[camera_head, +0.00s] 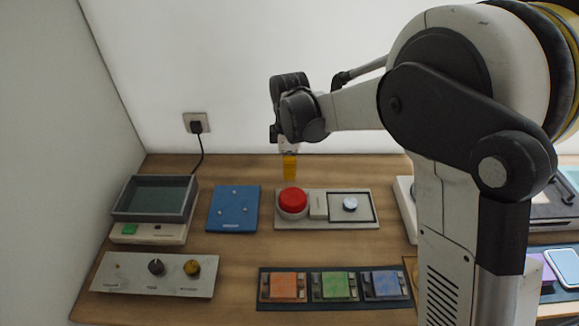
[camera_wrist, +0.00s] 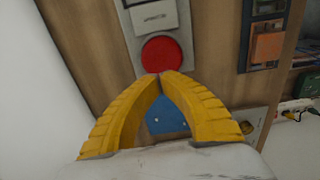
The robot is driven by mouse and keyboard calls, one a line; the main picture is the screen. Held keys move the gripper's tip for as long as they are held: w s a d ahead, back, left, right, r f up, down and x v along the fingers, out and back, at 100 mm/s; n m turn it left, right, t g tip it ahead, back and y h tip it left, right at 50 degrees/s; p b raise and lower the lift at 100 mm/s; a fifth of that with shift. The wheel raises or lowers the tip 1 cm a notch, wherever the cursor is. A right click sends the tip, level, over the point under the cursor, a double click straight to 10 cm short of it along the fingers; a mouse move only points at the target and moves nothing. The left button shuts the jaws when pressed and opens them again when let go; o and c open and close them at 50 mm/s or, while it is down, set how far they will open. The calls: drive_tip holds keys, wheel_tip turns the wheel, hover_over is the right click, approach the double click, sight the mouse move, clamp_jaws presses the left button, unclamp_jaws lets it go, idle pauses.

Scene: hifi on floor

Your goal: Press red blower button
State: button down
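The round red button (camera_head: 293,200) sits in a light collar at the left of a grey panel (camera_head: 322,223). It also shows in the wrist view as a red disc (camera_wrist: 161,56), just beyond the fingertips. My gripper (camera_head: 290,178) points down with its yellow fingers just above and behind the button in the head view. In the wrist view the fingertips (camera_wrist: 159,76) meet, with nothing between them. They overlap the near edge of the disc in the picture. I cannot tell whether they touch the button. No label on the button is readable.
The same panel holds a white block (camera_head: 318,205) and a small silver knob (camera_head: 350,204). A blue plate (camera_head: 233,209), a tray on a scale-like device (camera_head: 153,215) and a knob panel (camera_head: 107,272) lie left. Orange, green and blue blocks (camera_head: 284,286) stand in front. My arm hides the right.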

sight(290, 194)
wheel_tip(290, 194, down, 8)
drive_tip(key=shift+r+b, duration=0.2)
drive_tip(key=shift+b, duration=0.85)
wheel_tip(290, 194, down, 2)
drive_tip(key=shift+f+b, duration=0.1)
drive_tip(key=shift+b, duration=0.65)
drive_tip(key=shift+r, duration=0.2)
wheel_tip(290, 194, up, 14)
drive_tip(key=p, duration=0.5)
